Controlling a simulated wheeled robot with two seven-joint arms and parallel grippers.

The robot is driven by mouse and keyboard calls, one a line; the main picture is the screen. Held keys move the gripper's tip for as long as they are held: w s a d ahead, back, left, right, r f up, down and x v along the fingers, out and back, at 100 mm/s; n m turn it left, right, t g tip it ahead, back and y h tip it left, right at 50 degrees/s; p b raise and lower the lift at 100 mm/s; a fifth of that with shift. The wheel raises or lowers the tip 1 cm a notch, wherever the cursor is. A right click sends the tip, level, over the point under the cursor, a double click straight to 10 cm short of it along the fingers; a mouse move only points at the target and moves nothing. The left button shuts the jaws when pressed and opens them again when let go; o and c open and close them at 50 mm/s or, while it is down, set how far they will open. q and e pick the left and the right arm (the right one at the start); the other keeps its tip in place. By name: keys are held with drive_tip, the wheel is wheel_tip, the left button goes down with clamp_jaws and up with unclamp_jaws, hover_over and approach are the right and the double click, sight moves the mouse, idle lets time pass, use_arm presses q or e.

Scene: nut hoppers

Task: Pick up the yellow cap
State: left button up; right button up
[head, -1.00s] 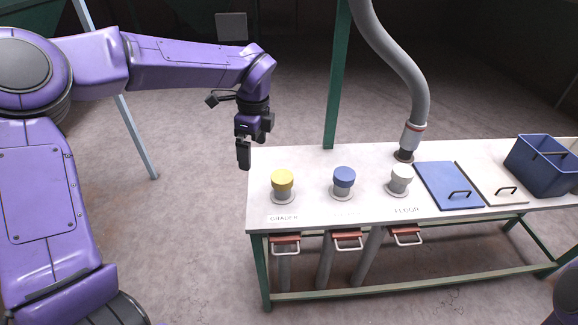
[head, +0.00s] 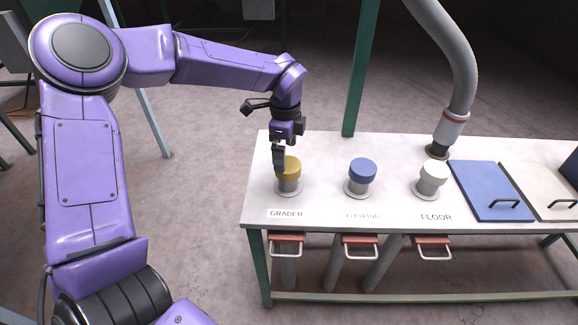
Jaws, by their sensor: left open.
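The yellow cap (head: 291,170) sits on the leftmost pipe stub of the white table, above the GRADER label. My left gripper (head: 279,160) points down at the cap's upper left side and hides part of it. It is open and holds nothing; I cannot tell whether a finger touches the cap. My right gripper is out of view.
A blue cap (head: 362,169) and a white cap (head: 433,175) sit on stubs to the right. A grey hose (head: 462,75) comes down to the table behind the white cap. A blue lid (head: 488,190) with a handle lies further right. Red-topped handles (head: 286,241) hang under the front edge.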

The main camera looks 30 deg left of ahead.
sight(288, 164)
use_arm(q)
drive_tip(key=f, duration=0.2)
drive_tip(key=f+p, duration=0.1)
drive_tip(key=shift+d+f, duration=0.25)
drive_tip(key=shift+f, duration=0.15)
drive_tip(key=shift+w+f, duration=0.15)
drive_tip(key=shift+f, duration=0.2)
drive_tip(key=shift+r, duration=0.1)
drive_tip(key=c, duration=1)
